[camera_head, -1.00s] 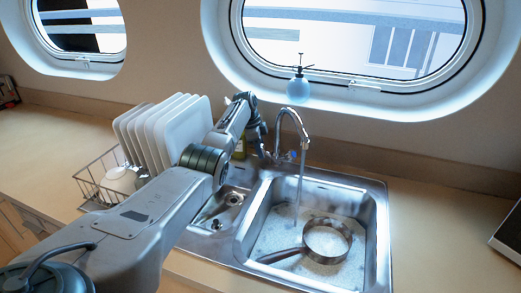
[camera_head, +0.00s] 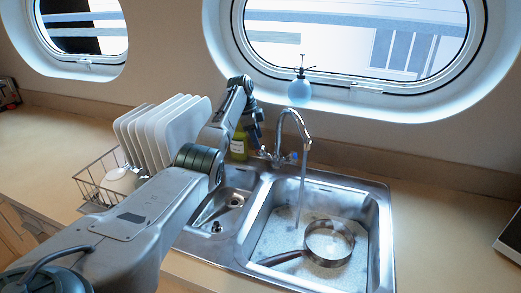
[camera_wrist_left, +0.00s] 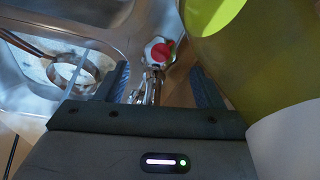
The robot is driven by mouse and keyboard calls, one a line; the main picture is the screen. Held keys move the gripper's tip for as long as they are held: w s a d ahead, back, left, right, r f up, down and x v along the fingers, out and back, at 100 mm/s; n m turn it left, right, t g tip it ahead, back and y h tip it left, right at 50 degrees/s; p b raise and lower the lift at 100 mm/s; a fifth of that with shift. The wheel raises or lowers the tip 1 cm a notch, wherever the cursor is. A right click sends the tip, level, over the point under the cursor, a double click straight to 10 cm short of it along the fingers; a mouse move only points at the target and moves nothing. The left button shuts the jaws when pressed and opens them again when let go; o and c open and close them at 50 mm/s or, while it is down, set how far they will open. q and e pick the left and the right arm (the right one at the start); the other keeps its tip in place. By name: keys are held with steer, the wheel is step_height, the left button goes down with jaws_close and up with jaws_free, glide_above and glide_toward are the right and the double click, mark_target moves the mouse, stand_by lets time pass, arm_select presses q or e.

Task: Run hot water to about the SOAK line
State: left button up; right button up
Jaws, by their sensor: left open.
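The chrome faucet (camera_head: 292,118) arches over the right basin (camera_head: 372,225), and a thin stream of water falls from its spout. A round pan (camera_head: 329,243) with a dark handle lies in the shallow, sudsy water. I cannot make out a SOAK line. My left gripper (camera_head: 257,143) is above the left end of the faucet base. In the left wrist view my left gripper (camera_wrist_left: 161,86) is open and empty, with the red-marked tap handle (camera_wrist_left: 160,50) beyond and between its fingertips. A blue-marked handle (camera_head: 292,156) shows by the spout. My right gripper is not in view.
A yellow-green bottle (camera_head: 238,146) stands close beside my left gripper and fills the right of the left wrist view (camera_wrist_left: 265,60). A rack (camera_head: 88,190) of white plates (camera_head: 180,125) is at left. A spray bottle (camera_head: 299,92) stands at the window. The right counter is mostly clear.

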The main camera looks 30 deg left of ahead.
arm_select(q)
steer(key=shift+b+v, duration=0.45)
steer(key=shift+v, duration=1.9)
stand_by(4.1)
